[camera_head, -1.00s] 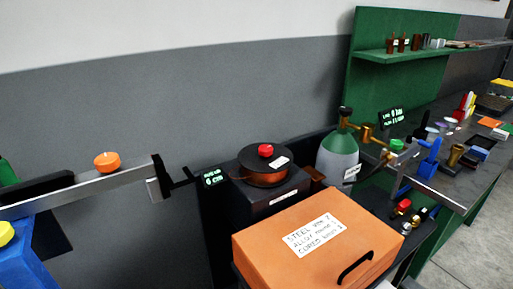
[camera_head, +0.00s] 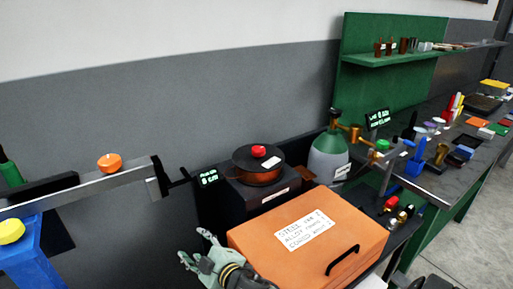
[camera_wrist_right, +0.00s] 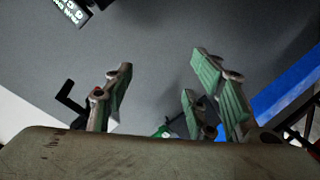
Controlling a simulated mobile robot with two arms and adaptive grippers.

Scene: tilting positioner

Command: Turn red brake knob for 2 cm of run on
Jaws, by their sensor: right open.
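The red brake knob (camera_head: 258,151) sits on top of a black-capped round spool with a copper-coloured winding (camera_head: 262,177), mounted on a dark block. A small display (camera_head: 208,177) with glowing text stands just left of the spool; its reading is too small to be sure of. My right gripper (camera_head: 197,247) is in the lower middle of the head view, below and left of the knob and clear of it. In the right wrist view its green-padded fingers (camera_wrist_right: 160,92) are spread apart with nothing between them. The knob does not show there. My left gripper is not in view.
An orange box (camera_head: 345,228) with a label and black handle stands right beside my right gripper. A green-grey gas cylinder (camera_head: 327,160) stands right of the spool. A metal rail (camera_head: 75,190) with an orange knob (camera_head: 110,162) runs at left, above a blue block (camera_head: 38,262).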

